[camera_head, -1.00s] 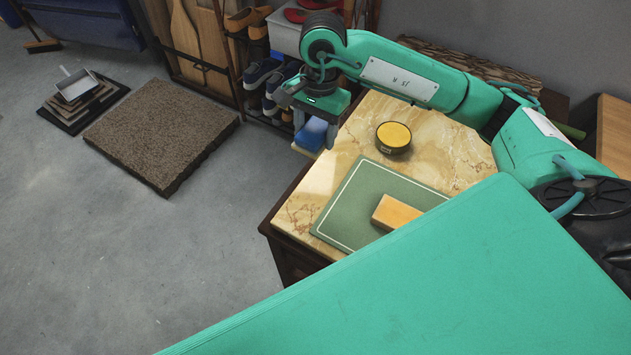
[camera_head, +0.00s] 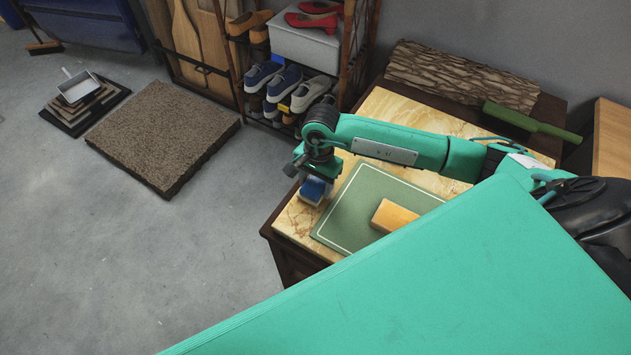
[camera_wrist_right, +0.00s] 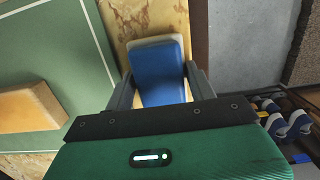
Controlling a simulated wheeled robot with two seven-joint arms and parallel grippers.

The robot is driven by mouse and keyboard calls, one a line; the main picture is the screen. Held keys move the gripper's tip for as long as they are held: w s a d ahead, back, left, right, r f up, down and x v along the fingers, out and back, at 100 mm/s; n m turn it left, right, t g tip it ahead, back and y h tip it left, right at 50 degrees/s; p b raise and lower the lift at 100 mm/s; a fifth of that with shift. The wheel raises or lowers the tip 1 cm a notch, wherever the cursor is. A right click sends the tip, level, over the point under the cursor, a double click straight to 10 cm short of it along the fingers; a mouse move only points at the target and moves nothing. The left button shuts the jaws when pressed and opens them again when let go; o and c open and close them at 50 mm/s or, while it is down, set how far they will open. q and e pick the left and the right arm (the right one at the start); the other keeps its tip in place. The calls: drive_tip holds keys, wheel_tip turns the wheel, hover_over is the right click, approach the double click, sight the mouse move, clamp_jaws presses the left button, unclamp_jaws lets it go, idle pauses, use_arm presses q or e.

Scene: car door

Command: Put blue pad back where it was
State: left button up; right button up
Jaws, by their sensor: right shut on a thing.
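The blue pad (camera_head: 313,190), blue with a pale layer underneath, is at the left end of the marble-topped table (camera_head: 295,222), left of the green mat (camera_head: 340,226). My right gripper (camera_head: 318,180) points down and is shut on the pad. The right wrist view shows the blue pad (camera_wrist_right: 160,75) between the two grey fingers of my right gripper (camera_wrist_right: 161,88). The pad is on the marble or just above it; I cannot tell which. My left gripper is not in view.
A yellow-orange block (camera_head: 392,215) lies on the green mat. A shoe rack (camera_head: 290,85) stands behind the table's left end. My right arm crosses above the table.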

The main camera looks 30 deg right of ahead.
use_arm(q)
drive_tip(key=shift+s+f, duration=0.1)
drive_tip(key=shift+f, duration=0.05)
use_arm(e)
drive_tip(key=shift+f, duration=0.2)
drive_tip(key=o, duration=0.6)
drive_tip(key=shift+c, duration=0.2)
drive_tip(key=shift+o, duration=0.2)
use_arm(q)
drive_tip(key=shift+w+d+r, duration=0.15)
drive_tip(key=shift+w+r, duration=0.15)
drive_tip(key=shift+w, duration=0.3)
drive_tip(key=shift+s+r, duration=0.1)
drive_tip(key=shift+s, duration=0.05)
use_arm(e)
drive_tip(key=shift+r, duration=0.15)
